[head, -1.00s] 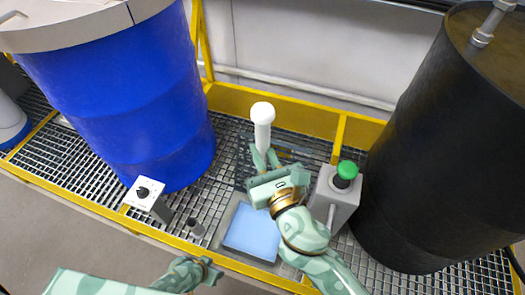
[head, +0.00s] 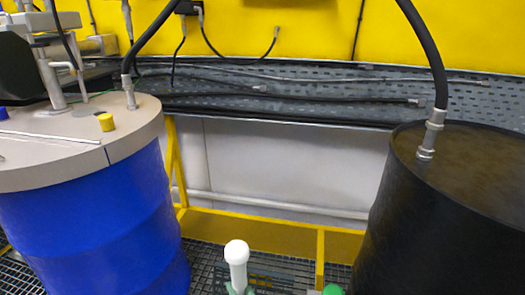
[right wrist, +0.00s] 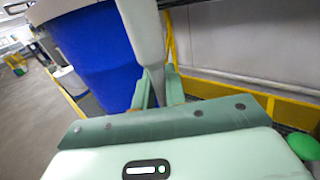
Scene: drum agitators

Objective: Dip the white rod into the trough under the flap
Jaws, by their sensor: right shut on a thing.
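The white rod (head: 237,266), with a round knob on top, stands upright at the bottom middle of the head view. My right gripper (head: 239,289) is just visible below it, cut off by the frame edge. In the right wrist view my right gripper (right wrist: 160,90) is shut on the white rod (right wrist: 144,32), whose grey lower part shows between the fingers. The rod's lower end is not clear. My left gripper is not in view. I see neither the trough nor anything that I can surely call the flap now.
A blue drum (head: 90,225) with a beige lid (head: 60,165) stands left, a black drum (head: 450,230) right. A green button (head: 332,290) is near the bottom edge. A yellow rail (head: 255,232) runs behind the grating. Hoses hang along the wall.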

